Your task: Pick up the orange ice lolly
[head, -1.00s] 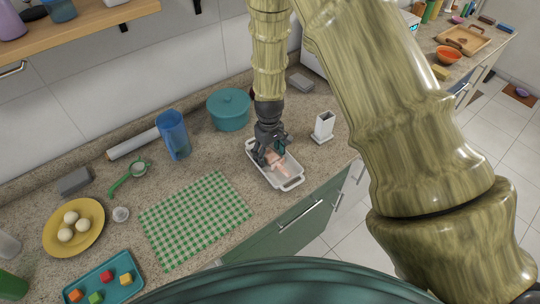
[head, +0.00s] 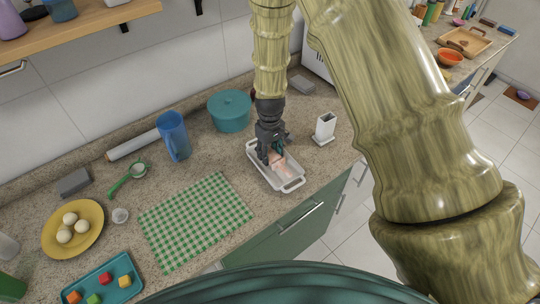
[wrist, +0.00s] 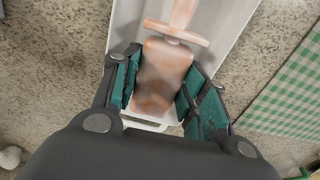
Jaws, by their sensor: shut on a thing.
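The orange ice lolly (wrist: 163,75) is a pale orange block with a crosspiece and a stick part, and it lies in a white tray with handles (wrist: 232,30). In the head view the lolly (head: 279,170) shows partly in the tray (head: 291,184), with my gripper hiding some of it. My gripper (wrist: 158,90) reaches down into the tray from above, its teal finger pads on both sides of the lolly's block. In the head view my gripper (head: 271,157) is at the tray's back end. Whether the lolly is clear of the tray floor I cannot tell.
A teal pot (head: 230,112) stands behind the tray and a white holder (head: 325,127) stands to its right. A green checked cloth (head: 195,218) lies to the left. A blue jug (head: 173,137) stands farther back left. The counter's front edge is close to the tray.

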